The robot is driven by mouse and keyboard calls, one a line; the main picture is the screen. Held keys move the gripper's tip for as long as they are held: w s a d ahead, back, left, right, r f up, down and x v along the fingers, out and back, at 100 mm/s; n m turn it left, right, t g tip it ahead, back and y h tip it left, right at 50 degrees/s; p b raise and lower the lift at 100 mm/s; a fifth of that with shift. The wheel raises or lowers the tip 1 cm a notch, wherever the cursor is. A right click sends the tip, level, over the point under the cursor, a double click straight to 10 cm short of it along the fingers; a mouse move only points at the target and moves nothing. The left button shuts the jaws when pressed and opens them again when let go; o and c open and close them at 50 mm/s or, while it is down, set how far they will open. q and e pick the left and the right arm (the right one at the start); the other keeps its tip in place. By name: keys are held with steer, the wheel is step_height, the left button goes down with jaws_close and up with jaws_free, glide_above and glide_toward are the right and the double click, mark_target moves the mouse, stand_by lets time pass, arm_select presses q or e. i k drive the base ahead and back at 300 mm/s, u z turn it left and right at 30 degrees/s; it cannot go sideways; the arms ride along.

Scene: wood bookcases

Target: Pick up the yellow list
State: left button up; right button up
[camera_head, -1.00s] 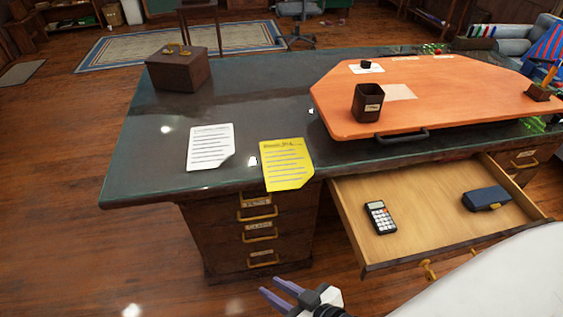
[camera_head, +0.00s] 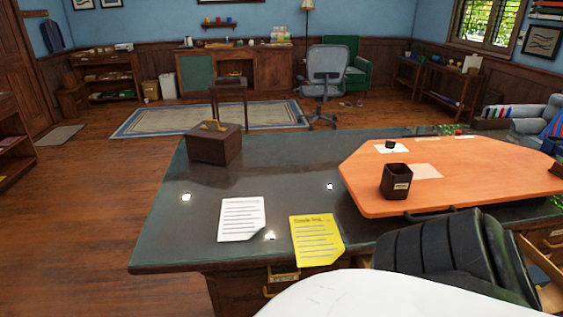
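The yellow list (camera_head: 316,240) lies flat at the front edge of the dark green-topped desk (camera_head: 178,232), its lower edge close to or slightly over the rim. Its lower right corner is curled. A white list (camera_head: 242,218) lies just to its left. Neither gripper is in view. A white part of my body fills the bottom middle. A black ribbed part, which seems to be my arm, is to the right of the yellow list and hides most of the open drawer.
An orange board (camera_head: 450,176) with a dark pen cup (camera_head: 396,181) covers the desk's right side. A brown box (camera_head: 213,144) stands at the back left. Floor to the desk's left is clear. A grey office chair (camera_head: 327,78) stands behind.

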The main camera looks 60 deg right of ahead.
mark_target(318, 240)
steer(key=i, duration=1.4)
steer(key=z, duration=1.95)
